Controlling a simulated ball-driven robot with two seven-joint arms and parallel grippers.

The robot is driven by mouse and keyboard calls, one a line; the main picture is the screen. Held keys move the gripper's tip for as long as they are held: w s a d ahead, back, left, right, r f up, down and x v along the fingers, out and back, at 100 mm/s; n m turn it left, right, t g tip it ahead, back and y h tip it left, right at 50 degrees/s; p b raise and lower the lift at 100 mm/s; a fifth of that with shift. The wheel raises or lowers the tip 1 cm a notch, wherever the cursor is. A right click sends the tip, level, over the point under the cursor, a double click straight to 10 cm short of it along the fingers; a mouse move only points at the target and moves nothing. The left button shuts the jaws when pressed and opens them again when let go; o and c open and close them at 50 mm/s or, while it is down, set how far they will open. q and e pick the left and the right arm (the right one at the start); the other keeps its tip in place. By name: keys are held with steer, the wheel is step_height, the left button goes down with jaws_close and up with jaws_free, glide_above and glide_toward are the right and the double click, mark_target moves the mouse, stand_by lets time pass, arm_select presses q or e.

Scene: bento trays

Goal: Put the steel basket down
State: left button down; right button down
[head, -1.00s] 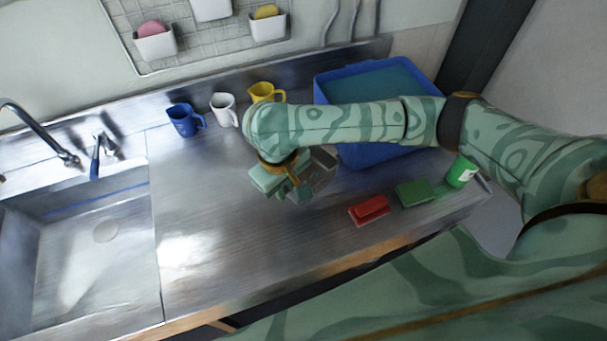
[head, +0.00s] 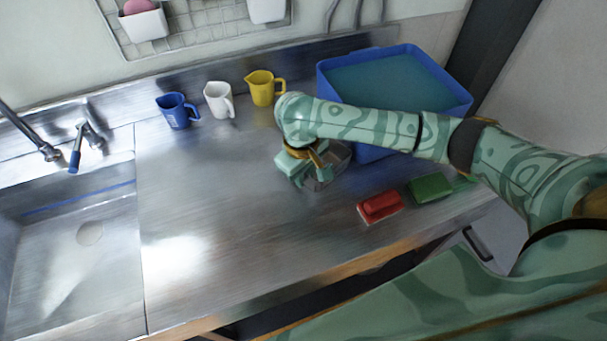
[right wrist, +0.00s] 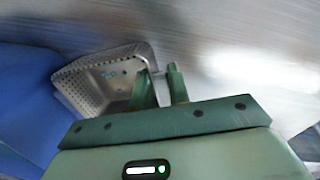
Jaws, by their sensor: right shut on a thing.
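The steel basket (head: 338,158) is a small perforated metal container, partly hidden under my right wrist in the head view. In the right wrist view the basket (right wrist: 92,80) shows its perforated walls and open inside. My right gripper (head: 309,172) is shut on the basket's rim; its fingers (right wrist: 160,84) also show at the rim in the right wrist view. The basket is low over the steel counter (head: 215,240), close in front of the blue tub. I cannot tell whether its base touches the counter. My left gripper is not in view.
The blue tub (head: 462,105) of water stands behind the basket. A red block (head: 380,206) and a green block (head: 431,187) lie at the right front. Blue (head: 178,110), white (head: 218,99) and yellow (head: 263,88) jugs stand along the back. Counter left of the basket is clear.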

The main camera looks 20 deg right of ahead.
steer(key=c, duration=1.3)
jaws_free()
steer(key=shift+f, duration=0.1)
